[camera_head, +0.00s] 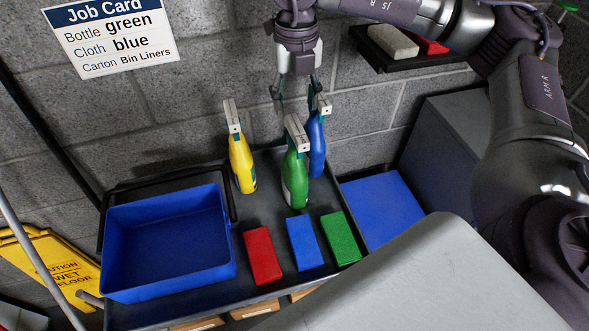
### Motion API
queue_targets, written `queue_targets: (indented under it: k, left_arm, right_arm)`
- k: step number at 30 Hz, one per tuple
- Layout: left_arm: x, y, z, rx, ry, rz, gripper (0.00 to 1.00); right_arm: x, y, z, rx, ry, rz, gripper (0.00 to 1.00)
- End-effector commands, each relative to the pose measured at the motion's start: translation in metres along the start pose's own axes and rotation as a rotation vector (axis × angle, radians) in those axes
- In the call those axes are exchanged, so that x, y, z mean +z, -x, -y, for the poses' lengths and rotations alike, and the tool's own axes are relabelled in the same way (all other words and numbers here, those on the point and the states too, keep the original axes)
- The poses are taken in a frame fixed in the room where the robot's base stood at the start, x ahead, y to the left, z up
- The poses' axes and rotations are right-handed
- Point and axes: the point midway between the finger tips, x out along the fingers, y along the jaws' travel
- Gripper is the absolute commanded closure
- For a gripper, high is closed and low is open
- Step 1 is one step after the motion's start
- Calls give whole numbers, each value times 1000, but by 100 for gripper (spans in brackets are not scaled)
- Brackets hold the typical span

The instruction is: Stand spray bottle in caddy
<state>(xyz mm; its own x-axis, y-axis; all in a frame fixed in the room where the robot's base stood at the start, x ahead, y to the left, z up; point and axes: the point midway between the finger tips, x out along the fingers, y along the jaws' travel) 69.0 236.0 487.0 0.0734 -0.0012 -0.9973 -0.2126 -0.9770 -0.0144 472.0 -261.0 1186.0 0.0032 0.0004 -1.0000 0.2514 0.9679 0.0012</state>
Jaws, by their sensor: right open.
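A green spray bottle (294,178) stands upright on the grey cart shelf, between a yellow spray bottle (242,163) and a blue spray bottle (317,148). All have white trigger heads. The blue caddy (170,245) sits at the left of the shelf and looks empty. A job card (110,35) on the wall reads bottle green, cloth blue, carton bin liners. My right gripper (294,102) is open, pointing down just above and behind the green bottle's head, close to the blue bottle's head. Whether it touches either is unclear. My left gripper is out of view.
Red (262,255), blue (304,243) and green (340,238) cloths lie at the shelf front. Cartons (254,309) show below. A blue panel (382,210) lies right, a yellow wet-floor sign (55,262) left, a dark wall shelf (400,62) above.

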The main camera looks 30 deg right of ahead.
Motion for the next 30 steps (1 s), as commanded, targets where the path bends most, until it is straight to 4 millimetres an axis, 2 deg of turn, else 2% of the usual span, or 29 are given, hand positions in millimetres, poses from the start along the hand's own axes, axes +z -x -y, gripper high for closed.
queue_targets:
  k: [5,9,14,19,26,30]
  left_arm:
    - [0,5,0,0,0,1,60]
    - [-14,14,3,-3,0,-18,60]
    - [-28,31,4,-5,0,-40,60]
    - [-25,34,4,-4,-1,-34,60]
    - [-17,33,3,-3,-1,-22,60]
    - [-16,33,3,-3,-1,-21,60]
  right_arm:
    - [0,-16,0,0,2,0,46]
    - [0,-25,0,-2,1,-2,46]
    - [1,-50,0,-2,1,-4,46]
    - [1,-68,0,0,1,0,46]
    - [2,-71,0,0,2,1,46]
    - [2,-70,0,0,2,1,69]
